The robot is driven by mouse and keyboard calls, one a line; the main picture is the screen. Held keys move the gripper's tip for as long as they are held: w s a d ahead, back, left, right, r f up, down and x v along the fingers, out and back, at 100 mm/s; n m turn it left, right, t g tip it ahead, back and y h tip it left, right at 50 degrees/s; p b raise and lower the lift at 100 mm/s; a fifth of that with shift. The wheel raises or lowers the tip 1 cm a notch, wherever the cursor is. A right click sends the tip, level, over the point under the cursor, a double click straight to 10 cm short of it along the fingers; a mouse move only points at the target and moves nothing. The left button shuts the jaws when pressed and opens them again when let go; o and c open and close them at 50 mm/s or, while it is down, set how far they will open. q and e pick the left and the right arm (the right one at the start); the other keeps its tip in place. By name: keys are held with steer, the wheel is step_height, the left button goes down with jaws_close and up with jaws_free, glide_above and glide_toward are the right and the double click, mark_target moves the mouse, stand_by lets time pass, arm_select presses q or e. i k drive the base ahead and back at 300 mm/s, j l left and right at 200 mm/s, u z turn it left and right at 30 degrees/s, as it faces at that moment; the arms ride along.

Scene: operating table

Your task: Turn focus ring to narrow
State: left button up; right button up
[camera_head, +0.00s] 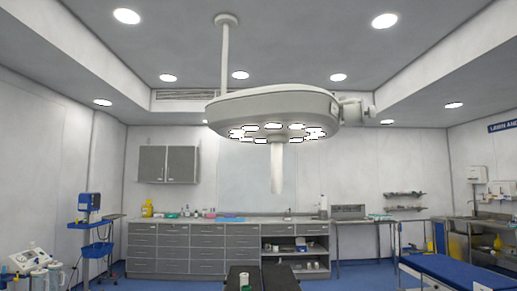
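A large pale surgical lamp (270,107) hangs from the ceiling on a white pole (225,60). Its lamp head is broad, with a ring of lit round lights on its underside. A pale, tapered handle (277,168) points straight down from the middle of the underside. A separate focus ring and its markings are too small to tell apart on the handle, so its setting cannot be read. Neither of my grippers is in view, and nothing touches the lamp or its handle.
A bracket (352,110) juts from the lamp's right side. Grey cabinets (190,245) line the back wall. A blue bed (455,272) stands at right, a blue equipment stand (95,240) at left. Dark pads (280,278) show at bottom centre. Air around the handle is clear.

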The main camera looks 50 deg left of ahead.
mark_target(270, 138)
steer(key=k+j, duration=0.1)
steer(key=j, duration=0.45)
steer(key=k+j, duration=0.1)
steer(key=j, duration=1)
steer(key=k, duration=0.05)
